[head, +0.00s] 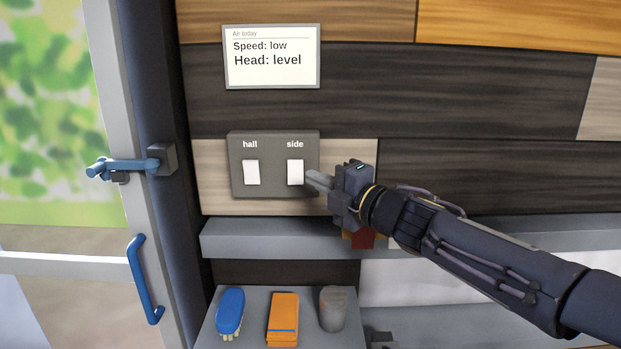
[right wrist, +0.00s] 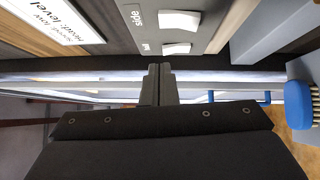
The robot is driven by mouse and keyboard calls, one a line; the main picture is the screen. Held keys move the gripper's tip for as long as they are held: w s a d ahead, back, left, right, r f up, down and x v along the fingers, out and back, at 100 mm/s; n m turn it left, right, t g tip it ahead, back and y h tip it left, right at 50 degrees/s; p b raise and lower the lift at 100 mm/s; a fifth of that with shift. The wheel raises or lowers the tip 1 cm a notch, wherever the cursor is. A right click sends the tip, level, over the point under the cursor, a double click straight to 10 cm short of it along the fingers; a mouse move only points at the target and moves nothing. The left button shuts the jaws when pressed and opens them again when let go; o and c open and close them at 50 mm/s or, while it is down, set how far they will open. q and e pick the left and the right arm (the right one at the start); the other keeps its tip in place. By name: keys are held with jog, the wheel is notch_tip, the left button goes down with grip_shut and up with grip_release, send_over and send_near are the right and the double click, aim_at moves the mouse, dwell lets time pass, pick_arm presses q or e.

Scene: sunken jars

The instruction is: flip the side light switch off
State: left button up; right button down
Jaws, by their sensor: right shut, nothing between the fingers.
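The side light switch (head: 295,172) is a white rocker under the word "side", on the right of a dark grey plate (head: 273,190) on the wall. The hall switch (head: 251,172) is to its left on the same plate. In the right wrist view the side switch (right wrist: 181,20) and the hall switch (right wrist: 176,48) lie above the fingertips. My right gripper (head: 312,180) is shut and empty, its tips just right of the side switch and slightly low. I cannot tell whether they touch the plate. My left gripper is out of view.
A grey ledge (head: 270,240) runs below the plate. A lower shelf (head: 254,318) holds a blue brush (head: 230,312), an orange box (head: 283,318) and a grey cylinder (head: 332,308). A door with a blue lever (head: 130,167) is at left. A sign (head: 272,57) hangs above.

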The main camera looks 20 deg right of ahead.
jog(key=v, duration=0.6)
jog(key=shift+r, duration=0.35)
jog(key=shift+s+d, duration=0.1)
jog(key=s+d+f+m+g+h, duration=0.2)
jog(key=s+d+f+m+h, duration=0.4)
jog(key=m, duration=0.4)
jog(key=s+d+f+m+g+h, duration=0.1)
jog(key=s+d+f+m+h, duration=0.3)
jog(key=f+m, duration=0.45)
jog(key=s+a+f+m+g+y, duration=0.2)
jog(key=s+a+f, duration=0.3)
jog(key=s, duration=0.3)
jog(key=s+a+f+m+g+y, duration=0.2)
jog(key=s+a+f+m+g, duration=0.3)
jog(key=s+f, duration=0.2)
jog(key=shift+s+a+f+y, duration=0.35)
jog(key=shift+s+y, duration=0.05)
jog(key=shift+s, duration=0.35)
